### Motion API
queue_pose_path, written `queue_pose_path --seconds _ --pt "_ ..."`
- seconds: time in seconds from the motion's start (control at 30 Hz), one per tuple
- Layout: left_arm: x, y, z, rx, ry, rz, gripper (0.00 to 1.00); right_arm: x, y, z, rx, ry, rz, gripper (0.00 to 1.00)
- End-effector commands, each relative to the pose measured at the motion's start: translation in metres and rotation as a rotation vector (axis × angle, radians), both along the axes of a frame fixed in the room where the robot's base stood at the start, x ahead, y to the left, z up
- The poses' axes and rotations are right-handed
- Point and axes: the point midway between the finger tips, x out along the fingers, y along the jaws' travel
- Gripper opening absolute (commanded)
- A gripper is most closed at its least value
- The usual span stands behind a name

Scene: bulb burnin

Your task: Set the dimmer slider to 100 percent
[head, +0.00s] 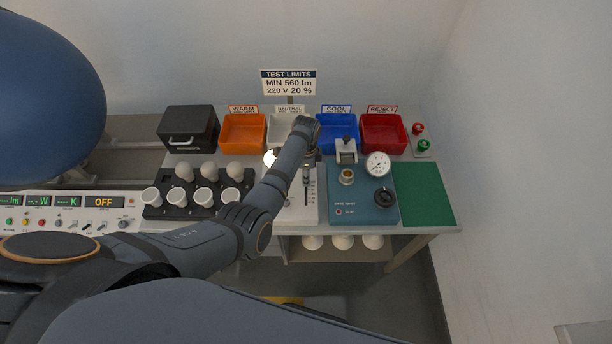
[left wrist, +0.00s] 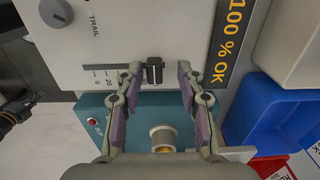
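The dimmer slider has a black knob (left wrist: 154,70) on a white panel (left wrist: 130,45). In the left wrist view the knob stands between the two fingers of my left gripper (left wrist: 157,85), with a gap on each side. That gripper is open and empty. A scale with small marks runs to the left of the knob; only a few numbers, such as 20, are readable. In the head view my left gripper (head: 309,153) hangs over the far part of the white dimmer panel (head: 297,212), and my arm hides part of it. My right gripper is not in view.
A teal test box (head: 346,208) with a gauge (head: 378,164) and a socket stands right of the panel. Bulbs in a black rack (head: 180,211) stand to the left. Orange, white, blue (head: 338,128) and red bins line the back. A green mat (head: 424,194) is bare.

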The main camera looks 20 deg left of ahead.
Motion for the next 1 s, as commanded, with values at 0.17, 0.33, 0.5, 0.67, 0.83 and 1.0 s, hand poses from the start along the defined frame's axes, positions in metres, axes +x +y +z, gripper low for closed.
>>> queue_pose_path --seconds 0.17,0.33,0.5,0.67,0.83,1.0 --pt "-0.001 -0.001 -0.001 -0.001 0.003 0.0 0.4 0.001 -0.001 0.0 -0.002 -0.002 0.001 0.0" --pt "-0.001 -0.001 0.007 -0.002 0.002 0.0 0.4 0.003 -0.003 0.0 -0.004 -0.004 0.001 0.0" --pt "0.001 -0.001 0.043 -0.003 -0.002 0.0 0.4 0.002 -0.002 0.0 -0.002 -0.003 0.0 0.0" --pt "0.001 -0.001 0.082 -0.003 -0.002 0.0 0.4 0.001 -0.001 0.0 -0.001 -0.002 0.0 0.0" --pt "0.001 0.0 0.11 -0.001 0.001 0.0 0.4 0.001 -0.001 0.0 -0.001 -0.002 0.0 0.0" --pt "0.0 0.0 0.119 -0.001 0.003 0.0 0.4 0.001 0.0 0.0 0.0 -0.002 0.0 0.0"
